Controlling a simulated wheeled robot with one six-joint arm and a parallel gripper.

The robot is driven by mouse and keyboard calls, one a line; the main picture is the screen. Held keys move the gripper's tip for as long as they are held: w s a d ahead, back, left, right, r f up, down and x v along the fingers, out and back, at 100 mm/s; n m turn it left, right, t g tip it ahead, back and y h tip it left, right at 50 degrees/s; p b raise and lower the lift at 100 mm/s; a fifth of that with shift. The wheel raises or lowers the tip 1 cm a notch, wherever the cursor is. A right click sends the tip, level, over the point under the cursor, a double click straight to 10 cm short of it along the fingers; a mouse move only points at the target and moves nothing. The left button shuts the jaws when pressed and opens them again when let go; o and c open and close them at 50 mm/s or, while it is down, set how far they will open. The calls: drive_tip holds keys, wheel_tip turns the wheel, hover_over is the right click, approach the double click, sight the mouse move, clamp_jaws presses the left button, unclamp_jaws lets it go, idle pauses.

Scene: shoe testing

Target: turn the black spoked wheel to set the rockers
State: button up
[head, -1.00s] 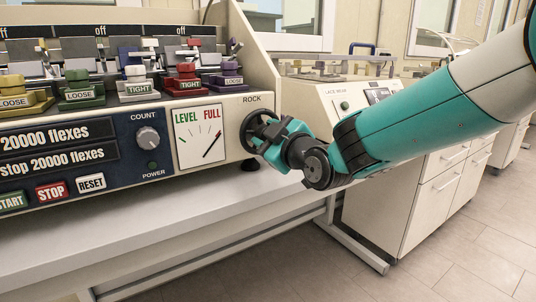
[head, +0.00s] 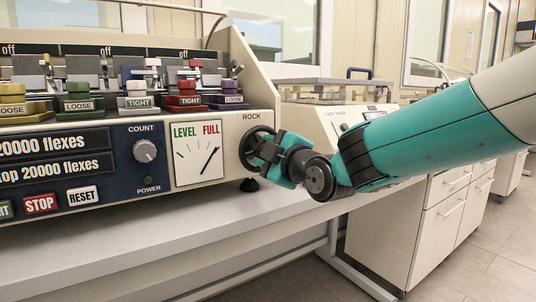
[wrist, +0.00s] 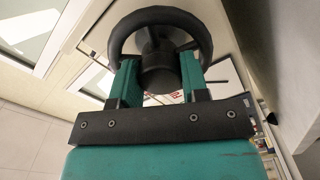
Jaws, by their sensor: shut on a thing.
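The black spoked wheel (head: 249,148) is on the right end of the machine's front, below the ROCK label. My gripper (head: 268,150) reaches it from the right. In the wrist view the wheel's rim (wrist: 117,38) arches across the top, and my gripper's two teal fingers (wrist: 160,84) stand either side of the dark hub (wrist: 160,68), shut on the wheel. The dial (head: 198,151) marked LEVEL and FULL has its needle pointing up and right, towards the FULL side. The colored rockers (head: 187,93) stand in a row above, labelled LOOSE or TIGHT.
The COUNT knob (head: 145,151) and the STOP (head: 40,203) and RESET (head: 83,196) buttons are on the panel to the left. The white bench (head: 200,225) runs under the machine. Another bench machine (head: 335,120) stands behind my arm to the right.

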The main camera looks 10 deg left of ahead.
drive_tip(key=o, duration=0.9)
drive_tip(key=b+v, duration=0.1)
drive_tip(key=v, duration=1.6)
drive_tip(key=shift+s+d+b, duration=0.1)
drive_tip(key=shift+s+b, duration=0.15)
drive_tip(key=shift+b, duration=0.1)
